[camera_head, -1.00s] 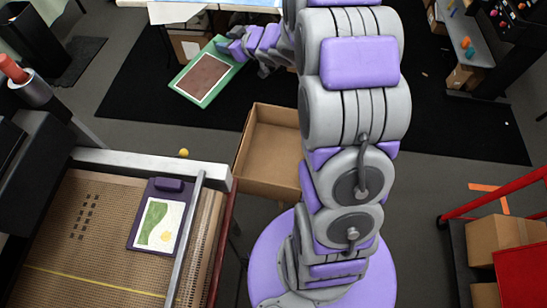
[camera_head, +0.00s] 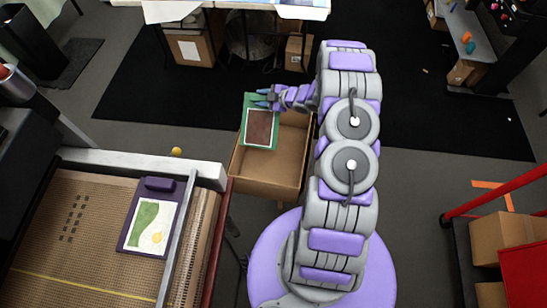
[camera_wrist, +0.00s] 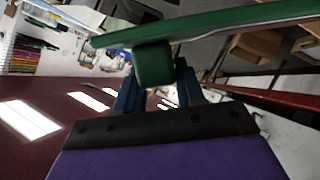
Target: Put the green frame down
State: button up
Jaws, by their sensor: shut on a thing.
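The green frame (camera_head: 246,138), with a brown-red panel inside a white border, is over the left part of the open cardboard box (camera_head: 236,172). I cannot tell whether it touches the box. My gripper (camera_head: 268,98) is shut on its upper edge. In the wrist view, the blue fingers of my gripper (camera_wrist: 158,92) are around a green block under the green frame's bar (camera_wrist: 215,28). The fingertips are partly hidden behind that block.
A mesh belt (camera_head: 60,235) at the left carries a purple frame (camera_head: 132,235) with a green and white print. A yellow ball (camera_head: 176,151) is near the belt's far end. A red metal rack (camera_head: 490,195) with boxes stands at the right. A white table (camera_head: 235,5) is at the back.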

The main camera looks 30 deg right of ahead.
aim_at(264, 120)
jog(key=shift+s+a+f, duration=0.1)
jog(key=shift+f, duration=0.6)
notch_tip(264, 120, down, 17)
jog(key=b, duration=0.4)
jog(key=o, duration=1.1)
jog(key=shift+a+f, duration=0.1)
